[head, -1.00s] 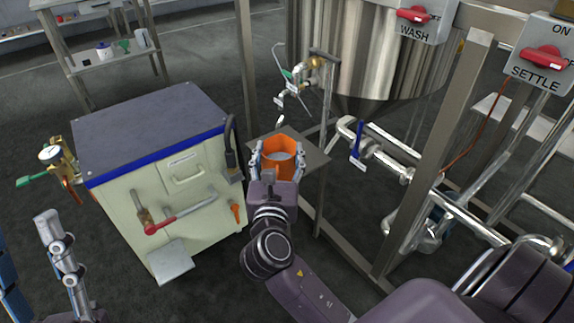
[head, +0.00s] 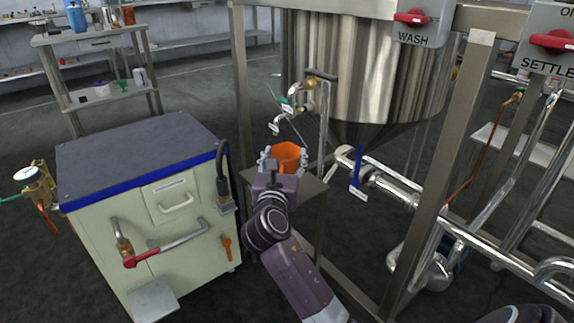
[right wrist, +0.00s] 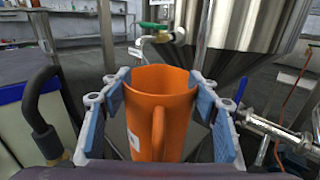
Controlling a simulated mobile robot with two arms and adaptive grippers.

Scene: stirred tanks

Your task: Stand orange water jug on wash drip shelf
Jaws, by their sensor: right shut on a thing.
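My right gripper (head: 284,154) is shut on the orange water jug (head: 288,157), its fingers on either side. In the right wrist view the jug (right wrist: 158,112) is upright with its handle towards me and blue finger pads at both sides. The wash drip shelf (head: 310,189) is a grey plate below the jug, beside the frame under the tank marked WASH (head: 355,60). My gripper and arm hide the jug's base, so I cannot tell whether it touches the shelf. My left gripper is out of view.
A tap with a green handle (right wrist: 160,30) stands just beyond the jug. A pale cabinet with a dark top (head: 135,155) is to the left, with a black hose (head: 222,175) on its near side. A steel frame post (head: 455,130) and pipes are to the right.

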